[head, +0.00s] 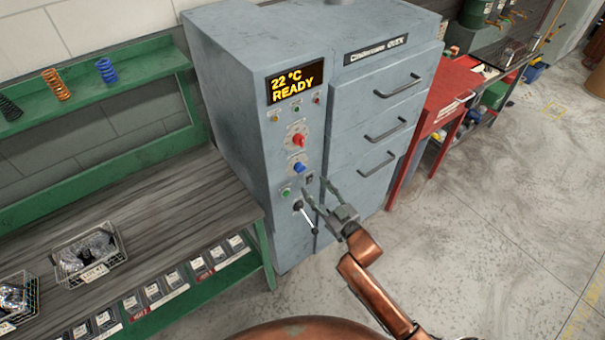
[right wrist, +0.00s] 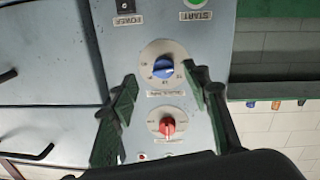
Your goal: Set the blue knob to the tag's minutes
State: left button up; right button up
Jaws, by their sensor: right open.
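The blue knob (head: 299,168) is on the grey cabinet's control panel, below a red knob (head: 298,141). In the upside-down right wrist view the blue knob (right wrist: 162,67) sits on a round white dial with small markings I cannot read. My right gripper (head: 316,186) is open and empty, just in front of the panel, low and right of the blue knob in the head view. In the wrist view its fingers spread to either side of the knob, apart from it. A tag (head: 94,272) on a wire basket is too small to read; I cannot tell whether it is the task's tag.
The display (head: 296,81) reads 22 °C READY. A green START button (right wrist: 195,3) and black POWER switch (right wrist: 125,6) are near the blue knob. A black-ended lever (head: 305,215) sticks out below the panel. A workbench (head: 150,205) stands left; open floor is at right.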

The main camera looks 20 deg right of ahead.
aim_at(302, 171)
jog(key=w, duration=0.2)
jog(key=w+a+r, duration=0.1)
jog(key=w, duration=0.1)
jog(key=w+a, duration=0.1)
jog(key=w, duration=0.1)
jog(key=shift+a+r, duration=0.15)
jog(key=shift+r, duration=0.15)
pick_arm(q)
jog(key=shift+s+f, duration=0.3)
jog(key=shift+s, duration=0.45)
pick_arm(e)
jog(key=shift+w+a, duration=0.15)
jog(key=shift+w, duration=0.5)
jog(key=shift+c, duration=0.3)
jog(key=c, duration=1.1)
pick_arm(q)
jog(key=shift+s, duration=0.3)
jog(key=shift+r, duration=0.1)
